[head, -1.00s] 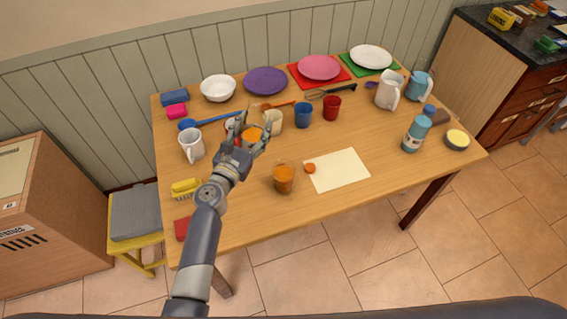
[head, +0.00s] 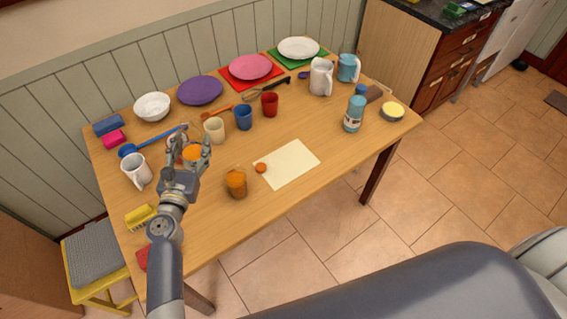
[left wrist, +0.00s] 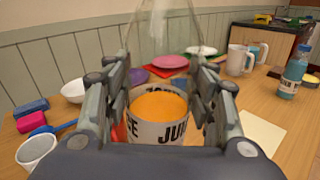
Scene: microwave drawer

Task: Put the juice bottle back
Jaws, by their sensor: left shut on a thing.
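The juice bottle (head: 193,154) is clear, with orange juice low in it and a white label. In the left wrist view the juice bottle (left wrist: 160,130) stands upright between the fingers, its clear neck rising out of the top. My left gripper (head: 189,152) is shut on the bottle over the left part of the table. It also shows in the left wrist view (left wrist: 160,100), with a finger on each side of the bottle. The bottle's base is hidden, so I cannot tell whether it touches the table. My right gripper is not in view.
The wooden table (head: 225,225) holds a white mug (head: 136,171) left of the gripper and a beige cup (head: 214,130) right of it. A glass of orange liquid (head: 236,184), an orange disc (head: 261,168) and a pale sheet (head: 290,165) lie nearer. The front edge is mostly clear.

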